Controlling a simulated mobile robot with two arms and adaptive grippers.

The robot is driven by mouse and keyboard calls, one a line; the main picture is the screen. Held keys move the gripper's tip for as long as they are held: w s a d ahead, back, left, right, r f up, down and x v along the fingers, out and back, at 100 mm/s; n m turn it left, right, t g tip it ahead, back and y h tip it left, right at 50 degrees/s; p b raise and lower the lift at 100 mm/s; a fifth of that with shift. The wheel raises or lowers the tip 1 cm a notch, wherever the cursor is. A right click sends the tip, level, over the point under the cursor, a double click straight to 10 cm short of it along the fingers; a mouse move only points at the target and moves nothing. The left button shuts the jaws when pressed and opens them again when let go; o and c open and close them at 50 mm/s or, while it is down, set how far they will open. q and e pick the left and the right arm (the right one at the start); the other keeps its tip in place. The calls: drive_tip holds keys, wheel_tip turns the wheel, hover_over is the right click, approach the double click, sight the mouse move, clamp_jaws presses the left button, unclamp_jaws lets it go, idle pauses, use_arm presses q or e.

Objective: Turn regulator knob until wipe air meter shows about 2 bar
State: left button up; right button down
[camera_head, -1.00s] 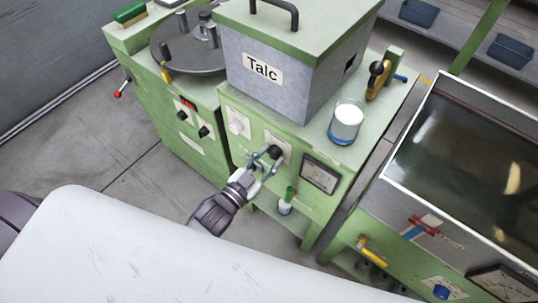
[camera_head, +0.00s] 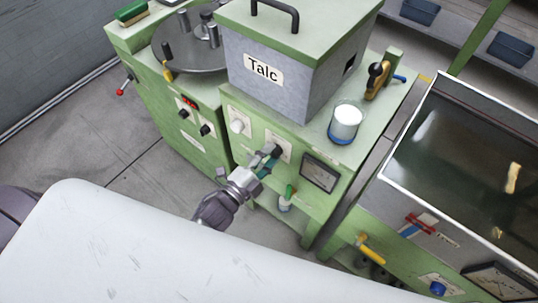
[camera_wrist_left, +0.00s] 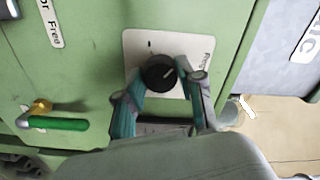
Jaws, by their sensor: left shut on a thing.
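The black regulator knob (camera_head: 278,151) sits on a white plate on the front of the green machine under the Talc box. A dark rectangular meter (camera_head: 320,173) is on the same front, right of the knob. Its needle and label are too small to read. My right gripper is not in view.
A white knob (camera_head: 238,126) is left of the held knob. A green-handled valve (camera_head: 288,193) is below. A glass of white powder (camera_head: 345,122) stands on the machine top. At right, a tank machine carries a blue knob (camera_head: 438,289) and another meter (camera_head: 497,282).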

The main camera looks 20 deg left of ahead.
use_arm(q)
drive_tip(key=m+b, duration=0.1)
drive_tip(key=m, duration=0.3)
drive_tip(key=shift+m, duration=0.3)
drive_tip(key=m+b, duration=0.1)
drive_tip(key=m, duration=0.4)
drive_tip(key=shift+b, duration=0.3)
drive_tip(key=shift+m, duration=0.3)
drive_tip(key=o, duration=1.1)
drive_tip(key=shift+r, duration=0.1)
drive_tip(key=shift+o, duration=0.2)
drive_tip(key=v, duration=1.2)
